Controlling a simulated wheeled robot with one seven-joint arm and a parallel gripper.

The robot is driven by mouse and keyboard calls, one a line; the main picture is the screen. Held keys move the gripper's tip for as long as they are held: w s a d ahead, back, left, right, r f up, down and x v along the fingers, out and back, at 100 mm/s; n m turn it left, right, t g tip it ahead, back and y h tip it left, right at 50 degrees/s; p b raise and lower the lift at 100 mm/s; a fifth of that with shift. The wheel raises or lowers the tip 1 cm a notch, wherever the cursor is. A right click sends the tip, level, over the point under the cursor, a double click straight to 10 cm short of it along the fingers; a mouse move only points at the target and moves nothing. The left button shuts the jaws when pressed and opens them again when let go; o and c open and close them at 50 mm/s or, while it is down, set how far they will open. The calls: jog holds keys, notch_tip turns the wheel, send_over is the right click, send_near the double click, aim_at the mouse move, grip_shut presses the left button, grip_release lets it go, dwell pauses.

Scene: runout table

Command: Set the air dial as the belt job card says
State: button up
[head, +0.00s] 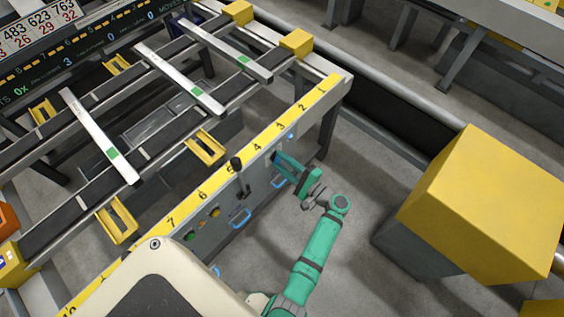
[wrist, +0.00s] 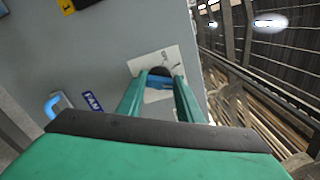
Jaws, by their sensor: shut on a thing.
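The air dial (wrist: 160,71) is a dark round knob with a blue part, set on a white plate (wrist: 176,56) on the table's grey front panel. Its markings and pointer are too small or hidden to read. In the wrist view both teal fingers of my gripper (wrist: 161,84) reach to the knob and are shut on it. In the head view my gripper (head: 283,168) is at the front panel below the yellow numbered edge, and it hides the dial. I cannot make out the belt job card.
The runout table's yellow scale edge (head: 255,148) runs above the panel. A blue handle (head: 240,217) and coloured buttons (head: 203,225) are left of my gripper. A black lever (head: 237,165) stands above them.

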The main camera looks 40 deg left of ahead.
jog(key=m, duration=0.6)
jog(key=shift+w+d+m, duration=0.1)
jog(key=shift+m, duration=0.3)
dwell(0.3)
jog(key=o, duration=1.1)
jog(key=d, duration=0.7)
jog(key=s+d, duration=0.1)
jog(key=d, duration=0.2)
jog(key=shift+d, duration=0.35)
